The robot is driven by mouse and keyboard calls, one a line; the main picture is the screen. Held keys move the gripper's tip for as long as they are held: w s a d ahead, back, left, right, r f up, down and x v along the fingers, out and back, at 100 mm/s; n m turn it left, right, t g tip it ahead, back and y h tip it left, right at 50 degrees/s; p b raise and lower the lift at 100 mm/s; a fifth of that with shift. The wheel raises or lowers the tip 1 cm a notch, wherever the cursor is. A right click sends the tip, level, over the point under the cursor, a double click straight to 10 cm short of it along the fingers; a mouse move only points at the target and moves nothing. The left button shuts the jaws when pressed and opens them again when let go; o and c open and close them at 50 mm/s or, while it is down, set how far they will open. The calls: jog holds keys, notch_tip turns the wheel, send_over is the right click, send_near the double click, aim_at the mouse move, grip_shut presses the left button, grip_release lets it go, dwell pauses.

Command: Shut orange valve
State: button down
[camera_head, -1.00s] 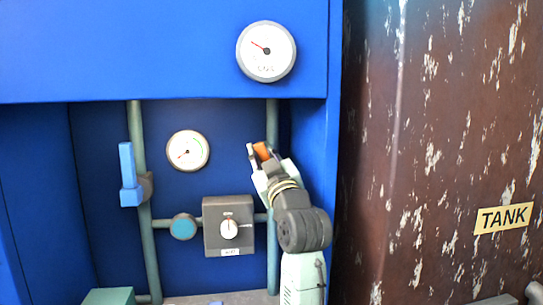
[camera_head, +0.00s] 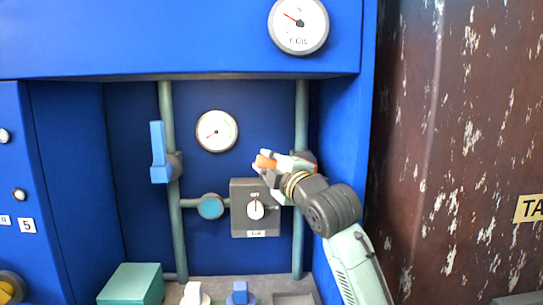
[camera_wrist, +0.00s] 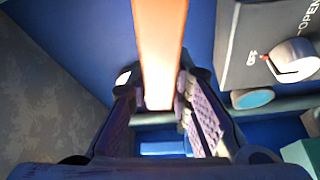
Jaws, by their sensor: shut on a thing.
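The orange valve handle (camera_head: 266,161) is on the right vertical pipe, largely covered by my gripper. It appears to stick out to the left, roughly crosswise to the pipe. My gripper (camera_head: 264,166) is shut on it, reaching in from the right. The valve body is mostly hidden behind my gripper.
A blue valve handle (camera_head: 158,150) stands upright on the left pipe (camera_head: 173,225). A grey switch box (camera_head: 240,222) with a white knob is just below my gripper. A round gauge (camera_head: 217,131) is on the back wall. The blue side wall (camera_head: 343,150) is close on the right.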

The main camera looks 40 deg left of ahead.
jog(key=shift+s+a+f+n+g+h, duration=0.15)
jog(key=shift+f+n+g+h, duration=0.2)
jog(key=shift+f+n, duration=0.85)
jog(key=c, duration=1.4)
grip_release()
jog(key=shift+c, duration=0.2)
notch_tip(320, 180, up, 10)
jog(key=shift+r, duration=0.1)
